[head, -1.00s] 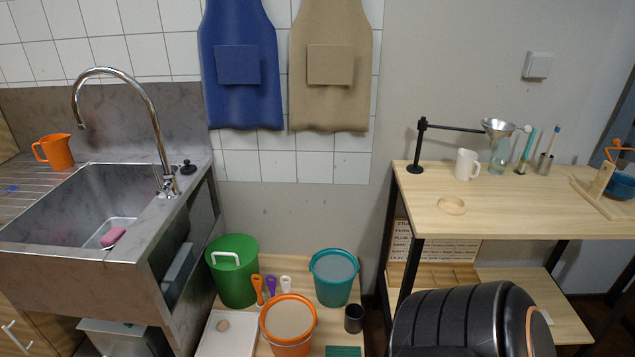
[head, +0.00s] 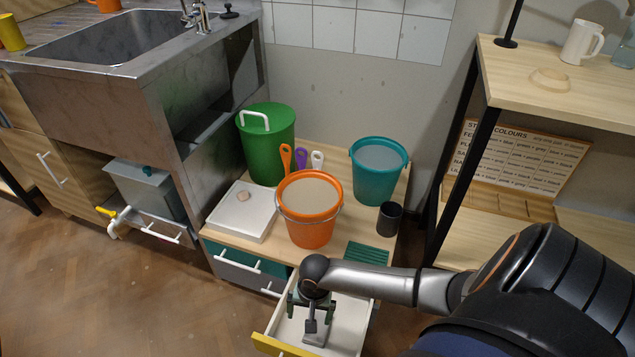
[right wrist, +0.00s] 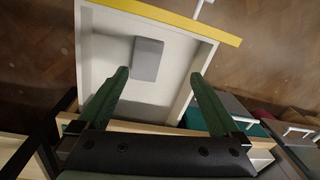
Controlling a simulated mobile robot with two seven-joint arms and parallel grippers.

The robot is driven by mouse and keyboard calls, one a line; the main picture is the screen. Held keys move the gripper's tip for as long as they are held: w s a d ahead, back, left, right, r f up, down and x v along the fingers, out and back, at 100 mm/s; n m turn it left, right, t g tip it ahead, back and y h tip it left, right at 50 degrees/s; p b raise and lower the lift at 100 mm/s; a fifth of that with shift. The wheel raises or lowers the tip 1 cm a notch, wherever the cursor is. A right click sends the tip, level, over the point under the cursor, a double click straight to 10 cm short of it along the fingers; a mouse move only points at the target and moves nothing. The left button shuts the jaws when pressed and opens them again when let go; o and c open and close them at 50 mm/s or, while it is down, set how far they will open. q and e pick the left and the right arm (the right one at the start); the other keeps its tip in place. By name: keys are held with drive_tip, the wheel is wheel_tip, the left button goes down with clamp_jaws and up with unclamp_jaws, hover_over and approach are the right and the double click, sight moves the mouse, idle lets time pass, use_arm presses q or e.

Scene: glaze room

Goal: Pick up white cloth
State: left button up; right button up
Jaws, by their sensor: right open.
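In the head view the piece (head: 316,338) shows partly below my right gripper (head: 311,308). That gripper points down over the drawer (head: 352,325). In the right wrist view my right gripper (right wrist: 160,75) is open, its green fingers apart with nothing between them. The piece lies just beyond the fingertips, between their lines. My left gripper is in no view.
The drawer has a yellow front (head: 280,346). Above it a low wooden top holds an orange bucket (head: 309,232), a teal bucket (head: 377,185), a green bin (head: 267,150) and a white tray (head: 240,228). A shelf table (head: 545,95) stands at right, a sink (head: 130,50) at left.

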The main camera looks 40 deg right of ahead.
drive_tip(key=d+f+m+b, duration=0.1)
drive_tip(key=d+f, duration=0.1)
drive_tip(key=b, duration=0.5)
hover_over(318, 340)
drive_tip(key=w+d, duration=0.2)
drive_tip(key=w, duration=0.1)
drive_tip(key=shift+m+g+h, duration=0.3)
drive_tip(key=shift+m+g, duration=0.1)
drive_tip(key=f, duration=0.7)
drive_tip(key=shift+s+a, duration=0.2)
drive_tip(key=shift+s, duration=0.05)
wheel_tip(318, 340, down, 5)
drive_tip(key=b, duration=0.4)
drive_tip(key=shift+d+f, duration=0.15)
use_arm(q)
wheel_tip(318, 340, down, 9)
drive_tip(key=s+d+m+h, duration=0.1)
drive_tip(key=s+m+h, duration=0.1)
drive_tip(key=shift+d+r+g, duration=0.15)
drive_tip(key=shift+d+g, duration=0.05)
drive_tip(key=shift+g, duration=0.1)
use_arm(e)
drive_tip(key=shift+c, duration=0.2)
drive_tip(key=c, duration=1.1)
drive_tip(key=shift+r, duration=0.2)
drive_tip(key=shift+c, duration=0.2)
